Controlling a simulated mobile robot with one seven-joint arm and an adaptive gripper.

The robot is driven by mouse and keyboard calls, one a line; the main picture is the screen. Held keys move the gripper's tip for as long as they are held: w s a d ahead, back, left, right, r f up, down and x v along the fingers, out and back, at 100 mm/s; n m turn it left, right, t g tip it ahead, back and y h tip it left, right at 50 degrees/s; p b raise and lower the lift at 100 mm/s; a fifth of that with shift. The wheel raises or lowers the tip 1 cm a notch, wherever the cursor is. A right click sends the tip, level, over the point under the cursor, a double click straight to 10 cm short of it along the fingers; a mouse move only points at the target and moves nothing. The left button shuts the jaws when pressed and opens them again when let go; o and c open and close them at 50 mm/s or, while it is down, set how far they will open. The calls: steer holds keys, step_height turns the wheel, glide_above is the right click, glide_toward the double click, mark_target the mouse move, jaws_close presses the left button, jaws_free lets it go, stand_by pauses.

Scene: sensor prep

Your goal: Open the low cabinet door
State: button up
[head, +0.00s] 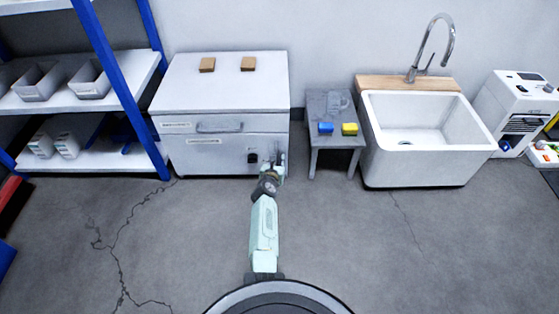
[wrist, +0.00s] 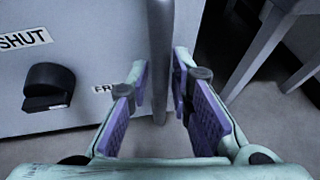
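The low white cabinet (head: 190,95) stands against the wall, with a drawer above and a door (head: 205,158) below. The door looks closed in the head view. In the wrist view, a vertical grey bar handle (wrist: 160,50) stands at the right side of the door front (wrist: 85,65). My gripper (wrist: 161,80) is open, with one purple-padded finger on each side of the bar. I cannot tell whether either finger touches it. In the head view my gripper (head: 274,166) is at the door's lower right, partly hiding the handle. A black knob (wrist: 48,84) is left of the bar.
A small grey table (head: 335,140) with a blue and a yellow block stands close right of the cabinet. A white sink (head: 425,155) is farther right. A blue-framed shelf (head: 118,85) stands at the left. The floor (head: 170,245) before the cabinet is clear.

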jaws_close()
stand_by(0.7)
